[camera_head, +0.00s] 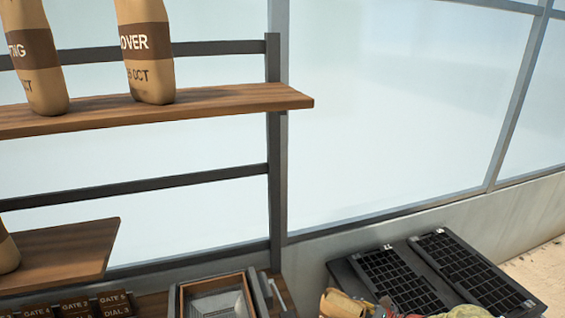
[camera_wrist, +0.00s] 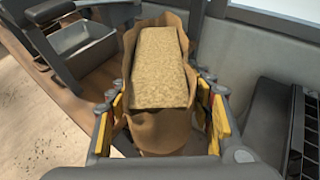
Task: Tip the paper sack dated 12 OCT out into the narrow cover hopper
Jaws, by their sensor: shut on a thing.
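My gripper (camera_wrist: 164,118) is shut on an open brown paper sack (camera_wrist: 155,137), with yellow pads on both sides of it. The sack is full of pale, grainy material (camera_wrist: 160,70) up to near its mouth. Its printed face and date are hidden. In the head view, a tan bit of the sack (camera_head: 341,303) and part of my gripper (camera_head: 385,309) show at the bottom edge. A wood-framed hopper (camera_head: 183,297) with a pale grey inside stands left of them. A grey open bin (camera_wrist: 85,48) shows at upper left in the wrist view; I cannot tell which hopper it is.
Two sacks stand on the upper shelf (camera_head: 225,100): one reads "OVER" and "5 OCT" (camera_head: 148,60), the other ends in "TING" (camera_head: 35,65). Another sack (camera_head: 8,250) is cut off on the lower shelf (camera_head: 70,250). Black cell trays (camera_head: 405,280) lie at right. Gate plates (camera_head: 75,306) sit at lower left.

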